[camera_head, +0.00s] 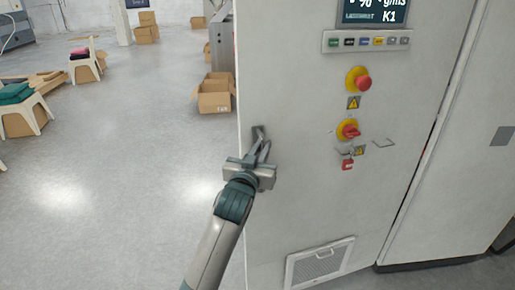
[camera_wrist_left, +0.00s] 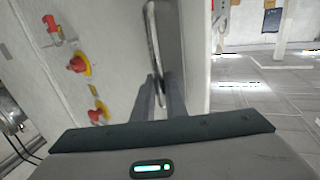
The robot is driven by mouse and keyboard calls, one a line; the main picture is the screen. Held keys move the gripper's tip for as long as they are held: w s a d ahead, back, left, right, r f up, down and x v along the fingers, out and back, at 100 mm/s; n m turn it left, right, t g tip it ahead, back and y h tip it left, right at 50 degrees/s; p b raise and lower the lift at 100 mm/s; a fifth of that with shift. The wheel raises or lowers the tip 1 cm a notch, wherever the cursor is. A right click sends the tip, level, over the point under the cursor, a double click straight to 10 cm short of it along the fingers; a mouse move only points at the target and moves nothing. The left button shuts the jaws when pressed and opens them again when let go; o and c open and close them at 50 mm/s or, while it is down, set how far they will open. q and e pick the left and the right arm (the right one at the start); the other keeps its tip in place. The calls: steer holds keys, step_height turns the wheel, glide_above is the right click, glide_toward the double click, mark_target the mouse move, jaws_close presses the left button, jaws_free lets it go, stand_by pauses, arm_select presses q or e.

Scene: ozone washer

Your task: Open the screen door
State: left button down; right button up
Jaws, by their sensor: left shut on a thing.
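The screen door (camera_head: 300,190) is a tall light grey cabinet panel with a dark display (camera_head: 372,11) at its top. It also shows in the left wrist view (camera_wrist_left: 112,50). A grey handle (camera_wrist_left: 153,40) runs upright near the door's edge in that view. My left gripper (camera_head: 261,146) is at the door's left edge in the head view. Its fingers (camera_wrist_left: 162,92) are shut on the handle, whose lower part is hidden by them. My right gripper is in neither view.
The door carries a button row (camera_head: 369,41), a red emergency knob (camera_head: 363,83), a red rotary switch (camera_head: 350,131) and a low vent (camera_head: 320,265). A narrow dark gap runs along its right side. Open floor (camera_head: 110,180) lies left; cardboard boxes (camera_head: 214,97) stand farther back.

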arm_select(q)
steer(key=shift+s+d+r, duration=0.1)
steer(key=shift+s+r, duration=0.05)
steer(key=shift+s, duration=0.1)
steer(key=c, duration=1.9)
jaws_free()
steer(key=shift+o, duration=0.5)
